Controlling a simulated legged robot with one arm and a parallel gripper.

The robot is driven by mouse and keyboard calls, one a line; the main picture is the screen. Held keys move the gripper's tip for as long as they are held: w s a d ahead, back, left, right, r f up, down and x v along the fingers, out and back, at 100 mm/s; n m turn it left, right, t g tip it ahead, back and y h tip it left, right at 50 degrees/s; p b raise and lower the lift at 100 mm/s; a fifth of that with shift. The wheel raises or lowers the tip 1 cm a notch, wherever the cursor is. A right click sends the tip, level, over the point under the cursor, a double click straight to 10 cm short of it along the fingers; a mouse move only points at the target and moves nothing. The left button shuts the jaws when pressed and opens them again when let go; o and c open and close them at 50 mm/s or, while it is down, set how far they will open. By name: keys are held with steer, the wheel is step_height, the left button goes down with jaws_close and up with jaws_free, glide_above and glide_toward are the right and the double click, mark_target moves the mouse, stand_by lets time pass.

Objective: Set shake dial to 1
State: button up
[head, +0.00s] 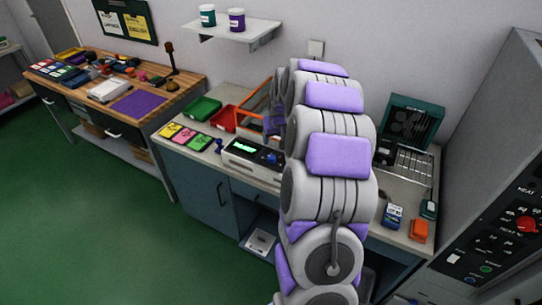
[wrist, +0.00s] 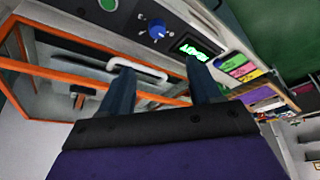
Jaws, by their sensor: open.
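A blue knob (head: 272,158) sits on the front panel of a white bench device (head: 252,170), beside a lit green display (head: 243,147). The knob also shows in the wrist view (wrist: 157,28), near the display (wrist: 195,47). A red dial (head: 526,223) is on the grey cabinet at the right; labels are too small to tell which dial is for shake. My gripper (wrist: 161,68) is open, its two dark fingers apart, with the knob beyond them. A white handle (wrist: 138,68) shows by the left finger. In the head view my arm hides much of the bench.
An orange frame (head: 262,100) stands behind the white device. Green (head: 204,109) and red (head: 223,119) bins and coloured cards are to its left. An orange block (head: 418,231) and small devices stand at the bench's right end. Green floor (head: 90,220) is clear at left.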

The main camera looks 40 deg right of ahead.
steer(key=b, duration=0.2)
glide_toward(272, 157)
steer(key=shift+w+d+f, duration=0.25)
steer(key=shift+d+f, duration=0.05)
steer(key=shift+f, duration=0.3)
steer(key=shift+w+d+f, duration=0.25)
steer(key=shift+f, duration=0.35)
steer(key=x, duration=0.2)
steer(key=a+b+x, duration=0.1)
steer(key=x, duration=0.2)
steer(key=shift+w+a+f, duration=0.1)
steer(key=shift+w+f, duration=0.1)
steer(key=shift+f, duration=0.05)
steer(key=shift+w+d+f, duration=0.15)
steer(key=shift+d+f, duration=0.1)
steer(key=shift+f, duration=0.05)
steer(key=shift+d+f, duration=0.1)
steer(key=shift+d, duration=0.2)
steer(key=shift+a, duration=0.35)
steer(key=c, duration=0.4)
steer(key=shift+d, duration=0.1)
steer(key=c, duration=0.6)
